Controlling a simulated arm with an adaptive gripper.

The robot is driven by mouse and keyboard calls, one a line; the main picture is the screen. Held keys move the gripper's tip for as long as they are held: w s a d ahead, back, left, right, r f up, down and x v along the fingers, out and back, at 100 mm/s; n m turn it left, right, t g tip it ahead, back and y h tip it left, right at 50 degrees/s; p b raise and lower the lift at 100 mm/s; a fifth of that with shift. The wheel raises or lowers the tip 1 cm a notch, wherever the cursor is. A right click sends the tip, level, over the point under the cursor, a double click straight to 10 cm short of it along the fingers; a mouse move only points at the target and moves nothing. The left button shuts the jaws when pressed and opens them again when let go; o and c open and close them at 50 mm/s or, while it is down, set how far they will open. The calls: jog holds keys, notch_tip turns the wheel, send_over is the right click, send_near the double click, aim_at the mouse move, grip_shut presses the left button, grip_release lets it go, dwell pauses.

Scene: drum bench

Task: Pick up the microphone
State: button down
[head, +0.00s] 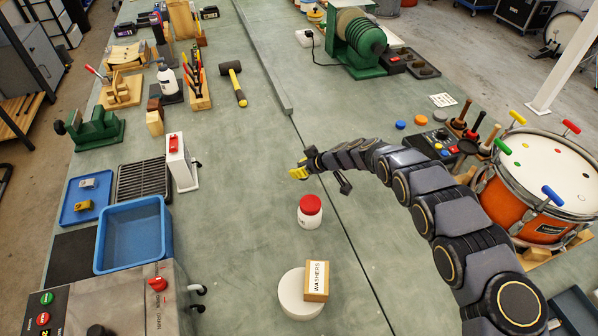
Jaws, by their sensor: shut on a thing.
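My gripper (309,162) is above the middle of the green bench, near the long seam. It is shut on a small yellow thing (298,173), which shows at its tip. The thing is small in this view and partly hidden by the gripper, so I cannot tell whether it is the microphone. I can make out no other clear microphone on the bench.
A white jar with a red lid (310,211) and a washers box (317,280) on a round white disc (296,300) stand below my gripper. A mallet (233,82), blue bin (134,236) and drum (535,185) are farther off. Bench left of my gripper is clear.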

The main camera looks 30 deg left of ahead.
jog(key=shift+s+d+r, duration=1.3)
jog(key=shift+s+r, duration=0.1)
jog(key=shift+s, duration=0.3)
jog(key=shift+s+d+r, duration=1.3)
jog(key=shift+s+r, duration=0.05)
jog(key=shift+s, duration=0.3)
jog(key=shift+s+d+r, duration=1.3)
jog(key=shift+s+r, duration=0.1)
jog(key=shift+s, duration=0.3)
